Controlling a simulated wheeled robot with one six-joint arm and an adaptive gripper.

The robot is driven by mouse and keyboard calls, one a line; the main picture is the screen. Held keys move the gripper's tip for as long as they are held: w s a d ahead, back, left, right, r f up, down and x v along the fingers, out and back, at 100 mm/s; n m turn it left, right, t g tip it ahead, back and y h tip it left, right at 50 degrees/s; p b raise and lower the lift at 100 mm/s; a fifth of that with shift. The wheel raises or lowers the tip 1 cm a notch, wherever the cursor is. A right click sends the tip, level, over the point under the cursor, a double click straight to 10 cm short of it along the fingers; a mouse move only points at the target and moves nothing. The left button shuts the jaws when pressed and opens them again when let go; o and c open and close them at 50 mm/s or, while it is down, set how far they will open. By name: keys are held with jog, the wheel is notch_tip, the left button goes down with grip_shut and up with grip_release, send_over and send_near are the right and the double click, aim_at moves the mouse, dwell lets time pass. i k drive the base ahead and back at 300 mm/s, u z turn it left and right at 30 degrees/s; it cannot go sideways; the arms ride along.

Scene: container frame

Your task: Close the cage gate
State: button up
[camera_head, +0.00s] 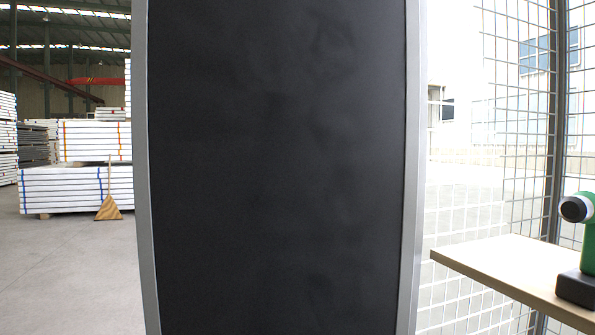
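A wire mesh cage panel (527,150) with dark upright posts (556,120) stands at the right. Paler mesh (462,215) also shows between it and the tall dark panel. I cannot tell which part of the mesh is the gate, or whether the gate is open or shut. No latch or handle can be made out. My gripper is not in view.
A tall black panel (280,170) with grey side edges fills the middle and hides what lies behind. A wooden board (500,265) at lower right bears a green and black device (578,285).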

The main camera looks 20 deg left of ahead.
aim_at(275, 144)
jog(key=u, duration=2.35)
jog(key=i, duration=4.25)
jog(key=z, duration=4.55)
jog(key=k, duration=0.15)
jog(key=z, duration=0.4)
